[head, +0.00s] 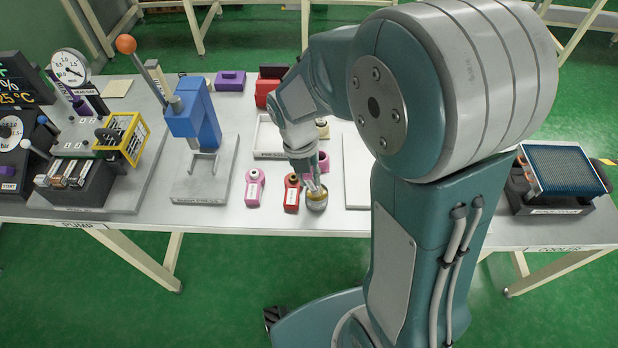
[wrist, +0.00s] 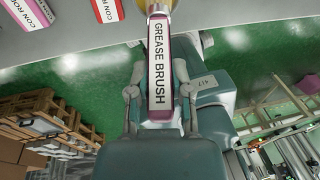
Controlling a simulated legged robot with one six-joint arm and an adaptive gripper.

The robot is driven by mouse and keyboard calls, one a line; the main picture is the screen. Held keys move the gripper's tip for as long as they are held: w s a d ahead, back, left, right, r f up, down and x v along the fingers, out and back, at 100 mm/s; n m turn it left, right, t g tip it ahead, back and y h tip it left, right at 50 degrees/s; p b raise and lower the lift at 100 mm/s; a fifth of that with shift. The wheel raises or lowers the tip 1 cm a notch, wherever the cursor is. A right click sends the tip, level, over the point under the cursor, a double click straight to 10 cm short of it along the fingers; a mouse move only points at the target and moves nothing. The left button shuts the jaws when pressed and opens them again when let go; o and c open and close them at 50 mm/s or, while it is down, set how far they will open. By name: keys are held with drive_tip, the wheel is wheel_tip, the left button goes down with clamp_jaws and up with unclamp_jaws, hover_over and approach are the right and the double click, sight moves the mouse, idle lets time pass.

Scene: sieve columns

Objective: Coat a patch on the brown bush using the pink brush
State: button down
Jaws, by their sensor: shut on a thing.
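My gripper (head: 311,180) is shut on the pink brush, whose label reads GREASE BRUSH. In the wrist view the brush (wrist: 160,75) lies lengthwise between the fingers, and its far end meets a gold round thing at the top edge. In the head view my gripper is over a gold cup-like pot (head: 316,200) near the table's front edge. The brush tip is hidden, so I cannot tell whether it touches the contents. A tan round piece (head: 322,128) stands behind my gripper, partly hidden; I cannot tell whether it is the brown bush.
A pink con rod (head: 254,187) and a red con rod (head: 291,192) stand left of the pot. A blue press (head: 193,120) is farther left. A white tray (head: 268,153) lies behind. A purple block (head: 230,80) and red bin (head: 266,92) are at the back.

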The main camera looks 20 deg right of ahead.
drive_tip(key=shift+r, duration=3.05)
